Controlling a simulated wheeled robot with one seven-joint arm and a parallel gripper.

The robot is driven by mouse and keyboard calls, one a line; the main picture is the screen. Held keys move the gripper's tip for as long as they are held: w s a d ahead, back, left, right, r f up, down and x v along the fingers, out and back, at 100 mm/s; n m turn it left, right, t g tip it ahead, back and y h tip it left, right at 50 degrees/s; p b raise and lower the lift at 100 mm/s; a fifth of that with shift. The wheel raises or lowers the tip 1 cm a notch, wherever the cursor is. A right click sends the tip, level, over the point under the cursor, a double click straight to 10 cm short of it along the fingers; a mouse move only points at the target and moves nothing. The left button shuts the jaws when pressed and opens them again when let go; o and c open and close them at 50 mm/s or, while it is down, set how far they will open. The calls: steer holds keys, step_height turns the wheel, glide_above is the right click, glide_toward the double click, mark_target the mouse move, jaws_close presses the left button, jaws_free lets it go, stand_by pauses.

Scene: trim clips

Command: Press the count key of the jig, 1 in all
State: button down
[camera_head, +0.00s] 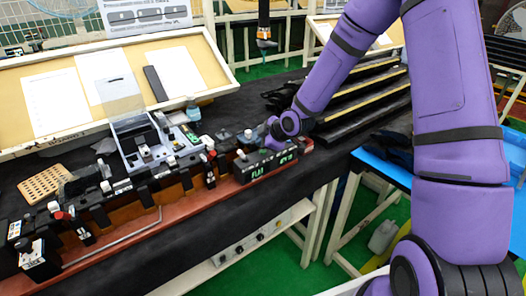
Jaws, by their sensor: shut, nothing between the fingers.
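The jig (150,190) is a long dark fixture with clamps and blocks on a reddish-brown base, along the front of the black-topped bench. At its right end is a black box (262,173) with green markings on its front face. My purple arm reaches in from the right, and my gripper (268,146) is low over the top of this box. The gripper is small and dark here; it is shut with nothing in it. I cannot make out the count key, and cannot tell whether the gripper touches the box.
A tilted board with papers (205,55) stands behind the jig. A clear-lidded device (140,140) sits mid-bench. Black stepped trays (365,95) are to the right of my gripper. A perforated tan block (45,184) lies at left. A dark tool (264,30) hangs above.

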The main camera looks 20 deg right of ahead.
mark_target(263, 152)
steer(key=shift+f, duration=0.1)
stand_by(0.3)
steer(key=shift+f, duration=0.35)
steer(key=shift+f, duration=0.45)
stand_by(0.7)
steer(key=shift+r, duration=0.9)
steer(key=shift+r, duration=0.1)
steer(key=shift+r, duration=2.4)
